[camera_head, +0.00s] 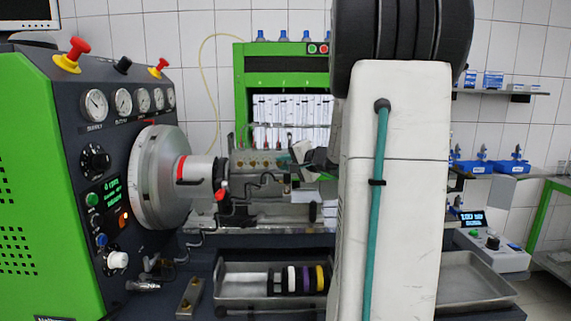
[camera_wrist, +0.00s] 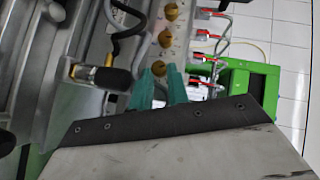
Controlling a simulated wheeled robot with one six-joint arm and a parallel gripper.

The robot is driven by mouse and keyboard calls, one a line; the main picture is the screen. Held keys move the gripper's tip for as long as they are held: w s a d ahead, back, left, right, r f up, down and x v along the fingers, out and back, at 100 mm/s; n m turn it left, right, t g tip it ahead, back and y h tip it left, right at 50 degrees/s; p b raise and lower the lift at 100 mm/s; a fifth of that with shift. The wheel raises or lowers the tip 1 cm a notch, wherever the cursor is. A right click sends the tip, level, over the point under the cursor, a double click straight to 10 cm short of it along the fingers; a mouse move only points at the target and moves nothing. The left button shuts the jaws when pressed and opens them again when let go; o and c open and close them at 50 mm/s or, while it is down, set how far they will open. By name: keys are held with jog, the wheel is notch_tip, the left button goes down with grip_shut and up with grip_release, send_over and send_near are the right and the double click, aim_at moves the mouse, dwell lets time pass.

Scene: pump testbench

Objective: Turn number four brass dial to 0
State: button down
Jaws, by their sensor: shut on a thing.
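A row of small brass dials (camera_head: 266,163) sits on the grey pump body (camera_head: 245,155) in the middle of the head view. In the wrist view, two free brass dials (camera_wrist: 165,39) (camera_wrist: 171,11) line up above my gripper. My gripper (camera_wrist: 159,72) has teal fingers, which are shut on a brass dial (camera_wrist: 158,66) at the lower end of the visible row. In the head view my gripper (camera_head: 301,153) reaches in from the right to the right end of the row. The dial's markings and pointer are too small to read.
Red-capped fittings with hoses (camera_wrist: 206,13) stand close beside the dials. A black hose fitting (camera_wrist: 102,75) is left of my fingers. A large metal drum (camera_head: 160,178) and a green control cabinet (camera_head: 35,180) are left. A tray (camera_head: 235,298) with coloured rings lies below.

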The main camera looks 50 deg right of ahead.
jog(key=c, duration=1.6)
grip_release()
jog(key=v, duration=0.8)
jog(key=shift+w+a, duration=0.1)
